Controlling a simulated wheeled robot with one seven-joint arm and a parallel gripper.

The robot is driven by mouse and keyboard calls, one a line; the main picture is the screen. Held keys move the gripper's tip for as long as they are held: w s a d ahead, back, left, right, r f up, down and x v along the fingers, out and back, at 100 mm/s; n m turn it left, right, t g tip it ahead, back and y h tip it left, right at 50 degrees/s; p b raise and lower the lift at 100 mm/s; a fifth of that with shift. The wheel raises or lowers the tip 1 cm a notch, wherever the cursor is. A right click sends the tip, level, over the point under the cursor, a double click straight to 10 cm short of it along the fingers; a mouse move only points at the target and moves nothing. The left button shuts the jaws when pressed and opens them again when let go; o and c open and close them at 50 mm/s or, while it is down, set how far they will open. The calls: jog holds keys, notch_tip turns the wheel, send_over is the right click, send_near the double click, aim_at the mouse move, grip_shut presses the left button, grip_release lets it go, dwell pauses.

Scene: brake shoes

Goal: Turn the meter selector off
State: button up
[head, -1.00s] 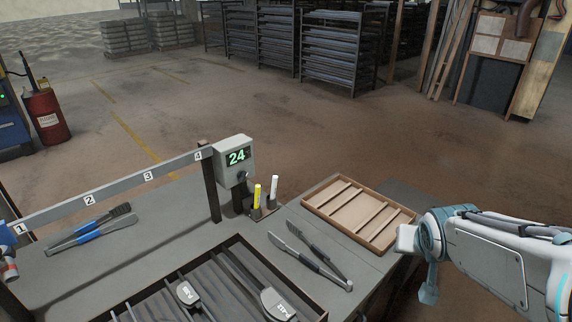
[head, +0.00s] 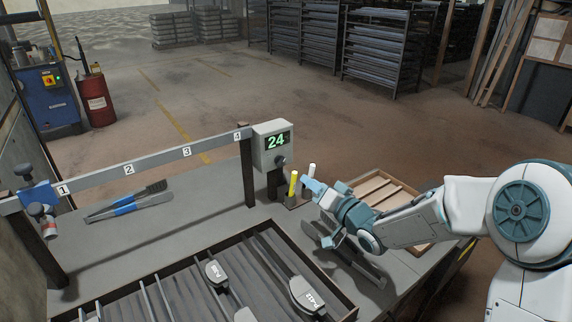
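The meter (head: 272,147) is a pale grey box on a post at the right end of the numbered rail. Its display (head: 277,141) shows a green 24. A dark round selector knob (head: 281,160) sits below the display; its pointing direction is too small to read. My gripper (head: 309,190) is to the right of and below the meter, close to the marker holder, apart from the knob. Its fingers are small and partly overlap each other, so I cannot tell how far apart they are.
A yellow marker (head: 293,184) and a white marker (head: 311,170) stand between meter and gripper. A wooden tray (head: 415,194) lies behind my arm. A dark tray (head: 170,270) holds brake shoes in front. The numbered rail (head: 150,164) runs left, with a blue clamp (head: 38,196) at its end.

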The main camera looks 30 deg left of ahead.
aim_at(283, 161)
jog(key=p+x, duration=0.1)
jog(key=x, duration=1.1)
jog(key=shift+w+a, duration=0.15)
jog(key=shift+a, duration=0.1)
jog(key=c, duration=0.6)
